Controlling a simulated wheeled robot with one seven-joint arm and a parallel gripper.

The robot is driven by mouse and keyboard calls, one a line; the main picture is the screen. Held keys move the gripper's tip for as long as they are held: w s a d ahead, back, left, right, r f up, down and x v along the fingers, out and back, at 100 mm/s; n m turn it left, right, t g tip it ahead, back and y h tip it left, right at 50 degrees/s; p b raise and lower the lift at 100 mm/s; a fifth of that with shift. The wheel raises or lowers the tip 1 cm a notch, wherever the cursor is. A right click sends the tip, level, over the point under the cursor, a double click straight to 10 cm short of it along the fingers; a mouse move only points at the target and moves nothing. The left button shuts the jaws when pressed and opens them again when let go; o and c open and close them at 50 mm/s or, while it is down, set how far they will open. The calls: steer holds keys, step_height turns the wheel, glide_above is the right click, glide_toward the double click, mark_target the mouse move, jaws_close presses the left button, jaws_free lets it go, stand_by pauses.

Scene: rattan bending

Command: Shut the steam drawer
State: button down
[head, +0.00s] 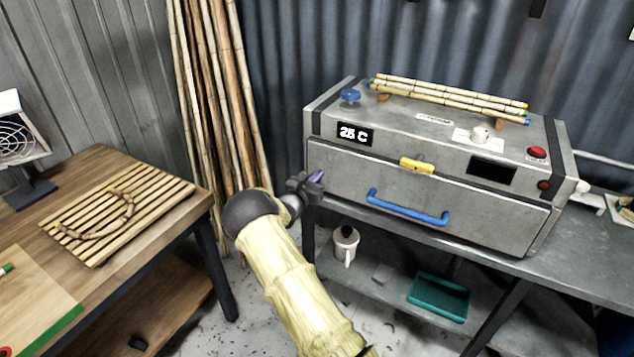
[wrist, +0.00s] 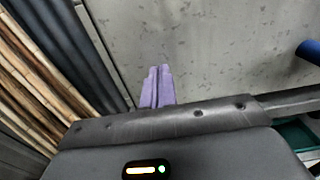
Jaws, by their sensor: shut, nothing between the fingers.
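The steam drawer (head: 340,170) is the wide grey front of the metal steam box (head: 440,128) on the right bench. A blue bar handle (head: 408,210) runs across it, and a yellow latch (head: 416,166) sits at its top edge. The front looks close to flush with the box; I cannot tell if a small gap remains. My gripper (head: 316,177) is at the drawer's left end, left of the handle. In the wrist view its purple fingers (wrist: 157,88) are together and empty before the grey panel (wrist: 210,50). The handle's end (wrist: 309,52) shows at the right edge. Contact cannot be judged.
Bamboo poles (head: 220,90) lean on the wall behind my arm. A wooden table (head: 150,190) with a slatted rack (head: 125,210) stands left. Below the box, a shelf holds a white jug (head: 345,245) and a green tray (head: 439,298). Canes (head: 450,93) lie on the box.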

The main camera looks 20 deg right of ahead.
steer(key=shift+w+d+r, duration=0.1)
steer(key=shift+d+r, duration=0.1)
steer(key=shift+r, duration=0.25)
steer(key=b+v, duration=0.1)
steer(key=v, duration=1.3)
steer(key=shift+a+f, duration=0.2)
steer(key=shift+f, duration=0.25)
